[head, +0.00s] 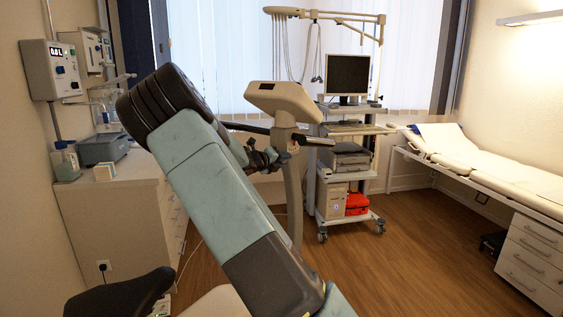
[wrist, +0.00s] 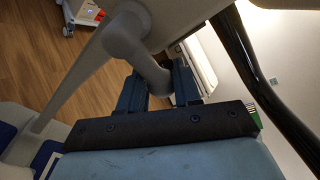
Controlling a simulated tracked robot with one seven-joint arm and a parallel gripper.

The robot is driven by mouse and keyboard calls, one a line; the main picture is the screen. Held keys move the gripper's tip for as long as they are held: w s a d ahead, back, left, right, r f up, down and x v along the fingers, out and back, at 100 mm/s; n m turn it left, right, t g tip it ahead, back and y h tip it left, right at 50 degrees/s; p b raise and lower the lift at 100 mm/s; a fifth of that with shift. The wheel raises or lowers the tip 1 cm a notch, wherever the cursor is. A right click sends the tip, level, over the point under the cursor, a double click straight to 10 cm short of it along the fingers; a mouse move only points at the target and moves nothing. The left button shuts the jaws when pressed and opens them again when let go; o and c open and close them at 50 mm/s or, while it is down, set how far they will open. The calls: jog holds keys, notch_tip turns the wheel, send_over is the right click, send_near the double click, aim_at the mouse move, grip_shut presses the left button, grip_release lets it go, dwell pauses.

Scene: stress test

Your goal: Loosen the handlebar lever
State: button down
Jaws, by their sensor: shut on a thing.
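The exercise bike's grey post (wrist: 75,85) rises diagonally in the wrist view to a rounded clamp. A short grey lever (wrist: 150,72) comes from this clamp towards my gripper (wrist: 158,88). My gripper's two dark blue fingers are on either side of the lever's end and shut on it. In the head view the bike's pale console (head: 284,101) tops the post (head: 294,195), with the dark handlebar (head: 318,140) below it. My gripper (head: 265,157) is close to the post there, partly behind my teal arm. The lever itself cannot be made out in the head view.
A black saddle (head: 120,295) is at the lower left. A counter with drawers (head: 115,220) stands left of my arm. A trolley with a monitor (head: 348,76) stands behind the bike. An examination couch (head: 490,175) is at the right. The wooden floor (head: 410,260) between is clear.

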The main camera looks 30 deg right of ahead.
jog(key=shift+r+n, duration=0.45)
jog(key=shift+n, duration=0.25)
jog(key=c, duration=1.1)
grip_release()
jog(key=shift+o, duration=1.2)
jog(key=shift+a, duration=0.15)
jog(key=v, duration=1.3)
jog(key=shift+a, duration=0.4)
